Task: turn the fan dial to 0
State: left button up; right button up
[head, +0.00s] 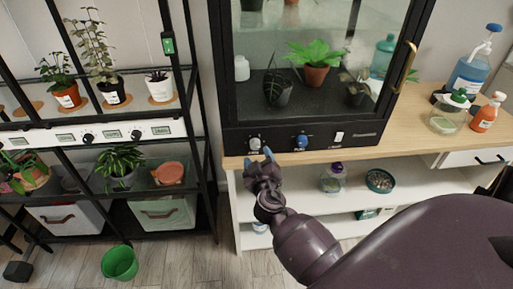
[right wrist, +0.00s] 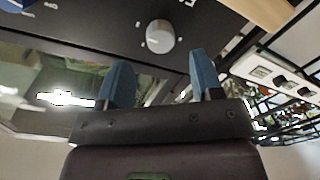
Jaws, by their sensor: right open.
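The black front panel of a glass cabinet carries a grey-white dial (head: 254,143) at its left and a blue dial (head: 301,142) to the right. Their labels are too small to read, so I cannot tell which one is the fan dial. My right gripper (head: 259,158) is open, its blue fingertips just below the grey-white dial. In the right wrist view the grey-white dial (right wrist: 160,37) lies ahead, between and beyond the two fingertips (right wrist: 160,60), with tick marks around it. The fingers look apart from it. The blue dial (right wrist: 18,5) is cut off at upper left. My left gripper is out of view.
A white rocker switch (head: 339,137) sits right of the dials. The cabinet stands on a wooden counter (head: 410,135) with bottles (head: 487,112) at right. A black plant rack (head: 206,120) stands close on the left. A green bucket (head: 119,263) is on the floor.

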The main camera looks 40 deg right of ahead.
aim_at(256, 146)
jog(key=shift+x, duration=2.4)
jog(key=shift+c, duration=0.2)
jog(key=c, duration=0.9)
